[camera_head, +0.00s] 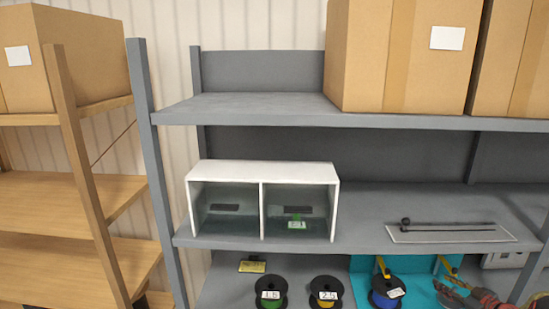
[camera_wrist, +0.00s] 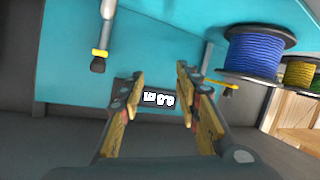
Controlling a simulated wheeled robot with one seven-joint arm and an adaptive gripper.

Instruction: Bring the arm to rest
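My gripper (camera_wrist: 160,98) is in the middle of the wrist view, its two yellow-sided fingers spread apart with a clear gap. Nothing is seen between the fingertips. A small white label (camera_wrist: 158,99) with dark marks, on a dark surface, shows beyond the gap. In the head view, part of my gripper and arm (camera_head: 478,298) is at the lower right, in front of the teal stand (camera_head: 428,292). The blue cable reel (camera_head: 386,293) stands left of it and also shows at the upper right of the wrist view (camera_wrist: 262,52).
Two black reels, labelled 1.5 (camera_head: 270,294) and 2.5 (camera_head: 326,293), stand left on the lower shelf. A white two-compartment box (camera_head: 262,172) and a tray (camera_head: 448,234) with a dark rod are on the middle shelf. Cardboard boxes (camera_head: 400,60) fill the upper right.

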